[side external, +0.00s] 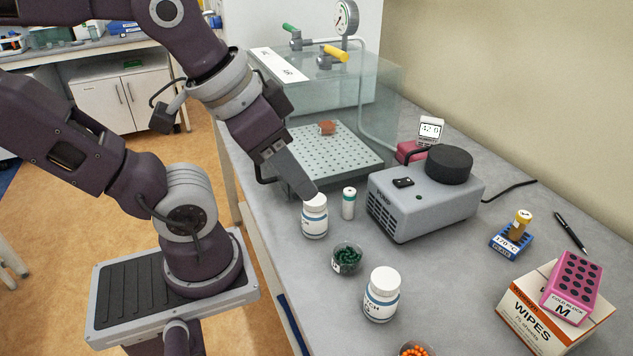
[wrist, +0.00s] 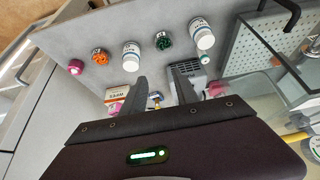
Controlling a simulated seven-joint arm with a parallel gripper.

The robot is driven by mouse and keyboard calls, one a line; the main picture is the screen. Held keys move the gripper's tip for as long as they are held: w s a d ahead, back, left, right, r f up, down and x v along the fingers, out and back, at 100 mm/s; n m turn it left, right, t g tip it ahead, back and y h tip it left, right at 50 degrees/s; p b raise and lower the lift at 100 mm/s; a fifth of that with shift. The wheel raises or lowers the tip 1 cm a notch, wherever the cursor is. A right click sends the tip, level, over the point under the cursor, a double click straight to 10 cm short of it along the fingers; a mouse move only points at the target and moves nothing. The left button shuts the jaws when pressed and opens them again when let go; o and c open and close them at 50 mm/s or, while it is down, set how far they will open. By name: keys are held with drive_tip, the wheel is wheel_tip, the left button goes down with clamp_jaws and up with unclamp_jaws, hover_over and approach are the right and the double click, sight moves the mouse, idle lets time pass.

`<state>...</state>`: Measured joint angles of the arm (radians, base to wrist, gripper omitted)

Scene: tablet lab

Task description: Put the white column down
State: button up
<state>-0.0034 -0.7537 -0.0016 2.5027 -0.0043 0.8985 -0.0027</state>
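A small white column (side external: 349,203) with a teal band stands upright on the bench, between a white bottle and the grey pump. In the wrist view, a small white cylinder (wrist: 205,60) beside the upper right bottle looks like the same column. My gripper (side external: 312,196) is left of the column in the side view, in front of or above the nearer white bottle (side external: 315,222). In the wrist view, the fingers of my gripper (wrist: 160,76) are apart, with nothing held between them. The column is outside the fingers.
The grey pump (side external: 420,200) stands right of the column. A bowl of green pieces (side external: 347,259) and another white bottle (side external: 381,295) stand nearer. A perforated plate (side external: 335,155) lies behind, by a clear panel. A wipes box (side external: 530,320) is at right. Bare bench lies right of the bottles.

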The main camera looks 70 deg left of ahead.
drive_tip(key=n+g, duration=0.6)
drive_tip(key=n, duration=1.1)
hover_over(349, 204)
drive_tip(key=f, duration=1)
drive_tip(key=a+f, duration=0.1)
drive_tip(key=f, duration=0.4)
drive_tip(key=shift+w, duration=0.15)
wheel_tip(349, 204, down, 6)
drive_tip(key=shift+w+f, duration=0.15)
drive_tip(key=shift+f, duration=0.45)
clamp_jaws()
